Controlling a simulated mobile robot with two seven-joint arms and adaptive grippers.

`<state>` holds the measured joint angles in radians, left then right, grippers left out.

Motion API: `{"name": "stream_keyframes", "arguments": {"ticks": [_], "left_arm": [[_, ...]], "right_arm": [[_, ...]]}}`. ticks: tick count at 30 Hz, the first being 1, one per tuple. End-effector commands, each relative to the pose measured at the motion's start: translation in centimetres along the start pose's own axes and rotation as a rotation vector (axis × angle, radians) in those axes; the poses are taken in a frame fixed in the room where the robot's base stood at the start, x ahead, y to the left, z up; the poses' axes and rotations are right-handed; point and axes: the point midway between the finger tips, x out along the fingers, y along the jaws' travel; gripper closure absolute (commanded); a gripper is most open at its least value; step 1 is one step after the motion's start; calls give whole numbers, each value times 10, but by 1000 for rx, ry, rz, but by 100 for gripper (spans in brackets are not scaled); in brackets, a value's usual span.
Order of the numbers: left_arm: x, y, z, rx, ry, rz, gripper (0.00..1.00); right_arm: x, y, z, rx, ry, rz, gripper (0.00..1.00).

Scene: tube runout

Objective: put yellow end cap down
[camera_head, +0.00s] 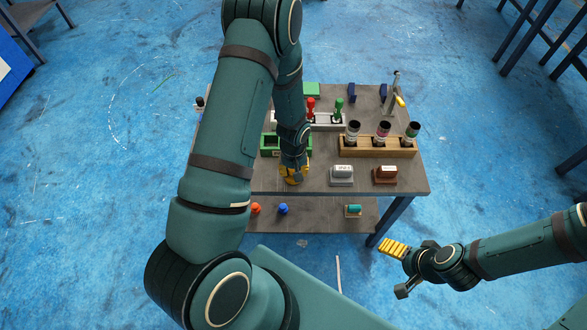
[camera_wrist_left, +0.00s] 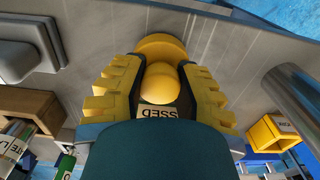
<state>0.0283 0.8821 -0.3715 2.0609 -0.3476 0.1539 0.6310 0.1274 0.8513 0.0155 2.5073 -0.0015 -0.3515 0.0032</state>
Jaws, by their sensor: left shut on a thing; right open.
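My left gripper (camera_wrist_left: 158,95) is shut on the yellow end cap (camera_wrist_left: 161,48), with a yellow ridged finger on each side of it. The cap shows a round flange and a domed part, and the flange faces the grey tabletop. I cannot tell whether it touches the top. In the head view my left gripper (camera_head: 293,175) is low over the front part of the table (camera_head: 262,182), and the cap cannot be told apart from the yellow fingers there. My right gripper (camera_head: 398,268) is open and empty, off the table's front right corner.
A grey block (camera_head: 342,176) and a brown block (camera_head: 385,175) stand right of my left gripper. Behind them is a wooden rack (camera_head: 378,151) with tubes. A green tray (camera_head: 268,143) is close on the left. A lower shelf (camera_head: 318,214) holds small coloured parts.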

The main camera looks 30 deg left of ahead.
Motion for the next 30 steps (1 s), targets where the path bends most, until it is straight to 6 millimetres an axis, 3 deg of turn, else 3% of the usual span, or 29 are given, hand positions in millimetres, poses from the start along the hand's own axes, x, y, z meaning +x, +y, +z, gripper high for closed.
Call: {"name": "stream_keyframes", "arguments": {"ticks": [30], "left_arm": [[11,0,0,0,0,0,100]], "right_arm": [[9,4,1,0,0,0,13]]}}
